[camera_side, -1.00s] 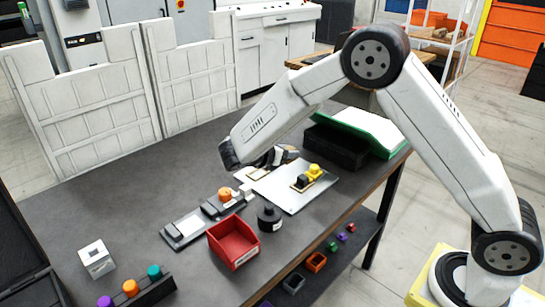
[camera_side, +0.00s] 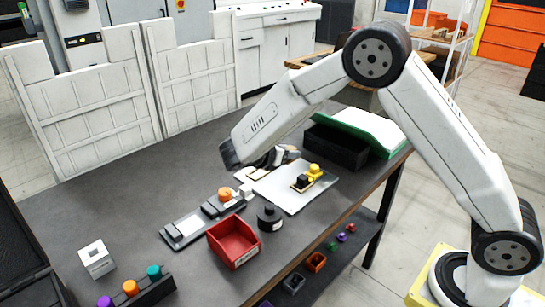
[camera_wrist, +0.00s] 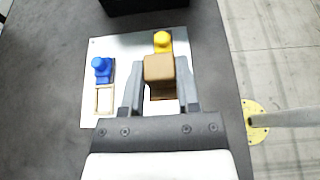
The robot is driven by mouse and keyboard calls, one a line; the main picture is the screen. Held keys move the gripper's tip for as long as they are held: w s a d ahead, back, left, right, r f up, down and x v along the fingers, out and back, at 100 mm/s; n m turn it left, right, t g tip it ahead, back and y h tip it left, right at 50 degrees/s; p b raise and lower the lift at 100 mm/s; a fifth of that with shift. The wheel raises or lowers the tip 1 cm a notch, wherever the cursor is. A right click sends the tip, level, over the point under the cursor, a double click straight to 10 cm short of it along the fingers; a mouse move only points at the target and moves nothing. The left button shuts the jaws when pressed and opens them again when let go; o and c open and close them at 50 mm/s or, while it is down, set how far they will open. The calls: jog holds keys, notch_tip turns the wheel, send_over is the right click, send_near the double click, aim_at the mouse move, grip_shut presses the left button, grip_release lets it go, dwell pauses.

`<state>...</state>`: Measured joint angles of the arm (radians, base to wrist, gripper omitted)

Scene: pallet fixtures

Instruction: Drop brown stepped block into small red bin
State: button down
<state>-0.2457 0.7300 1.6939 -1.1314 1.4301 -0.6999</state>
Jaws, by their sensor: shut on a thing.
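The brown stepped block (camera_wrist: 160,70) is between the fingers of my gripper (camera_wrist: 160,84) in the wrist view, and the fingers are shut on it. In the wrist view it is over the pale plate (camera_wrist: 126,46), in front of a yellow piece; I cannot tell whether it still touches the plate. In the side view my gripper (camera_side: 272,158) is low over the far end of the table, and the block cannot be made out there. The small red bin (camera_side: 234,242) stands near the table's front edge, open and apparently empty. It is not in the wrist view.
The plate holds a blue piece (camera_wrist: 101,70) and a yellow piece (camera_wrist: 162,42). A black round object (camera_side: 269,218) and a grey fixture with an orange part (camera_side: 225,194) stand beside the bin. A black open box (camera_side: 335,147) stands at the back right.

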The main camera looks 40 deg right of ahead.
jog(key=s+a+r, duration=0.1)
jog(key=a, duration=0.9)
jog(key=s+a+r, duration=0.1)
jog(key=a, duration=0.9)
jog(key=shift+s+a+r, duration=0.2)
jog(key=shift+s, duration=0.1)
jog(key=shift+f, duration=2.95)
jog(key=shift+c, duration=1.3)
grip_release()
